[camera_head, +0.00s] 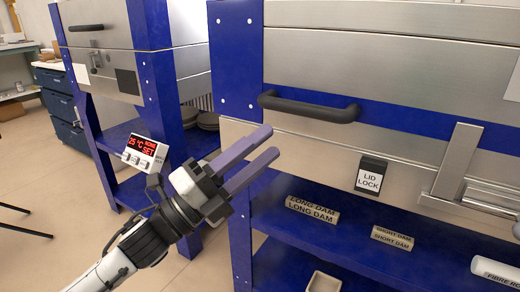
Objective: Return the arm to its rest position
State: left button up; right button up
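My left arm comes in from the lower left, and its gripper (272,142) points up and to the right. Its two purple fingers are parted, with nothing seen between them. The fingertips show in front of the steel front of the near kiln (300,150), below and left of its dark lid handle (309,106). I cannot tell how far they are from the kiln. My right gripper is not in view.
A lid lock (371,175) is on the kiln front. A control display (144,147) and a second kiln (100,25) are at left. Floor shows lower left.

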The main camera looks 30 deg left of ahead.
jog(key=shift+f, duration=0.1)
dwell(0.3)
pick_arm(q)
notch_tip(320, 180, down, 22)
jog(key=s+d+n+g+y, duration=0.1)
jog(key=d+n+g+y, duration=0.35)
jog(key=n, duration=1.05)
jog(key=s+d+f+n+g+p, duration=0.1)
jog(key=s+d+f+n+g, duration=0.75)
jog(key=s+f, duration=0.6)
jog(key=s+a+r+y+p, duration=0.1)
jog(key=r+p, duration=0.5)
jog(key=p, duration=0.6)
jog(key=s+a+r+y+p, duration=0.1)
jog(key=a+r+p, duration=0.2)
jog(key=r+p, duration=0.3)
jog(key=p, duration=0.5)
jog(key=shift+s+r+t+y+p, duration=0.15)
jog(key=shift+r+t+y+p, duration=0.2)
jog(key=shift+r+t, duration=0.05)
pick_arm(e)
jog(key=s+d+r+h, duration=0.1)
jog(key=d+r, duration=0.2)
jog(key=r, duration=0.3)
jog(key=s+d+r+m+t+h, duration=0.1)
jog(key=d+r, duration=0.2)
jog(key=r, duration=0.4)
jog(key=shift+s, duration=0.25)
